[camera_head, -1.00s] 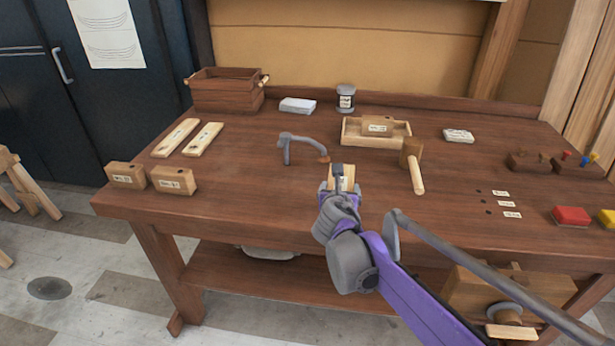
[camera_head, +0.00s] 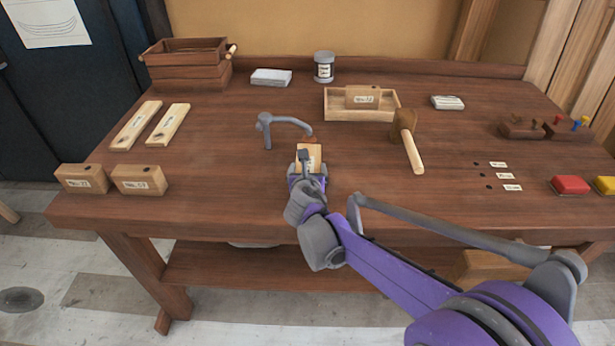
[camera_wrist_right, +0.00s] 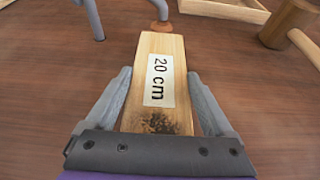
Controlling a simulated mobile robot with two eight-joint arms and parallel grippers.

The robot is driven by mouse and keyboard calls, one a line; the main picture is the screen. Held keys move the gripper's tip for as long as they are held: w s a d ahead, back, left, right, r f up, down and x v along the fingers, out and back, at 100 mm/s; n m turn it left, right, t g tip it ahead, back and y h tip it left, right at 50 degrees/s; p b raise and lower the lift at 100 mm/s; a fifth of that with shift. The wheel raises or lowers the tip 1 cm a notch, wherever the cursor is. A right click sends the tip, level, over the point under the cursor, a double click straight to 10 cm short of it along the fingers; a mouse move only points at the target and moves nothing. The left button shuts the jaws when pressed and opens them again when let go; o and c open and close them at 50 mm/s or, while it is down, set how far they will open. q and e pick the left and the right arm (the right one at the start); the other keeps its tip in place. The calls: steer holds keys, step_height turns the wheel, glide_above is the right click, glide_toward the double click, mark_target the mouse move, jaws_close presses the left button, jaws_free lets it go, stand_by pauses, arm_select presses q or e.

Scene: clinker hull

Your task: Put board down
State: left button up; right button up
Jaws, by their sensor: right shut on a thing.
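A pale wooden board (camera_head: 310,154) with a "20 cm" label is in my right gripper (camera_head: 307,176). In the right wrist view the board (camera_wrist_right: 162,50) lies lengthwise between the two fingers of the gripper (camera_wrist_right: 158,85), with a dark scorched patch at its near end. The fingers are shut on it. Its far end points towards the knob of a grey brace (camera_head: 283,124). I cannot tell whether its underside touches the workbench (camera_head: 240,190). Two similar pale boards, a left one (camera_head: 136,124) and a right one (camera_head: 168,125), lie side by side on the left. My left gripper is not in view.
Two labelled wooden blocks (camera_head: 139,180) stand at the front left. A wooden tray (camera_head: 338,110) and a mallet (camera_head: 408,140) are right of the board. A crate (camera_head: 185,72) and a tin (camera_head: 324,66) are at the back. Bench surface left of the gripper is clear.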

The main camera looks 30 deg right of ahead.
steer(key=shift+f, duration=1.35)
steer(key=shift+f+b, duration=0.25)
steer(key=shift+b, duration=0.05)
steer(key=o, duration=1.2)
steer(key=shift+r, duration=0.1)
steer(key=shift+r, duration=0.25)
steer(key=p+v, duration=0.1)
steer(key=v, duration=1.1)
steer(key=shift+f+p, duration=0.15)
steer(key=shift+p, duration=0.15)
